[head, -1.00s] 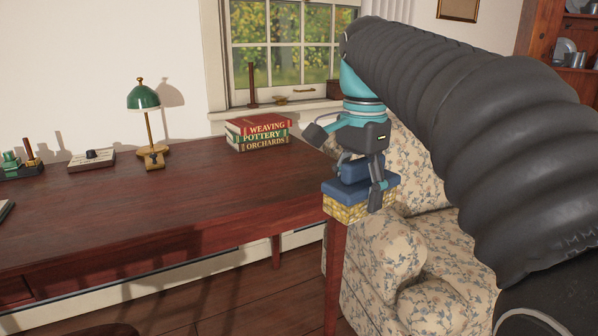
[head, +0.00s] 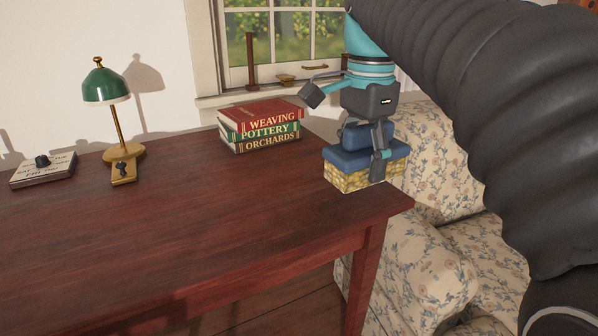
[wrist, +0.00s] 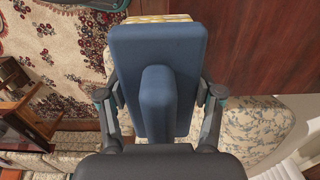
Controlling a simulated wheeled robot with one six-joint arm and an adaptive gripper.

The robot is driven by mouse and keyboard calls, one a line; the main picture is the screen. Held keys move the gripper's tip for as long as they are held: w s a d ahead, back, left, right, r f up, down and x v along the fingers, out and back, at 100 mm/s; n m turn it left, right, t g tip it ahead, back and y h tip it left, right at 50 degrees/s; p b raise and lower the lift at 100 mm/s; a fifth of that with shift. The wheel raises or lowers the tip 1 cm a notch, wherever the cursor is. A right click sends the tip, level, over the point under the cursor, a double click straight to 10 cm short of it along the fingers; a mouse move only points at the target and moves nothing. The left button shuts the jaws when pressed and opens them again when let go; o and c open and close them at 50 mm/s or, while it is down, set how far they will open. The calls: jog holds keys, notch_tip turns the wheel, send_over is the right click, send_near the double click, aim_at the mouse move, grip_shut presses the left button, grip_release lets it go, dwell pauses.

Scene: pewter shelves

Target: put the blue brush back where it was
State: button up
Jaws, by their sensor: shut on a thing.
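The blue brush (head: 350,177) has a blue block and handle on top and pale yellow bristles below. In the wrist view the blue brush (wrist: 185,65) fills the middle, with a finger on each side of the handle. The desk (wrist: 255,45) lies to its right there.
Three stacked books (head: 262,125) stand at the back of the desk. A floral armchair (head: 425,250) is close beside the desk's right end. The middle desktop is clear.

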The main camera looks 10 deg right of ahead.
send_over(319, 197)
notch_tip(319, 197, down, 7)
jog(key=shift+r, duration=0.1)
jog(key=shift+f+b, duration=0.3)
jog(key=shift+f, duration=1.75)
jog(key=shift+f, duration=0.15)
jog(key=o, duration=1.3)
notch_tip(319, 197, up, 12)
jog(key=shift+r+p, duration=0.15)
jog(key=shift+p, duration=1)
jog(key=shift+s, duration=0.1)
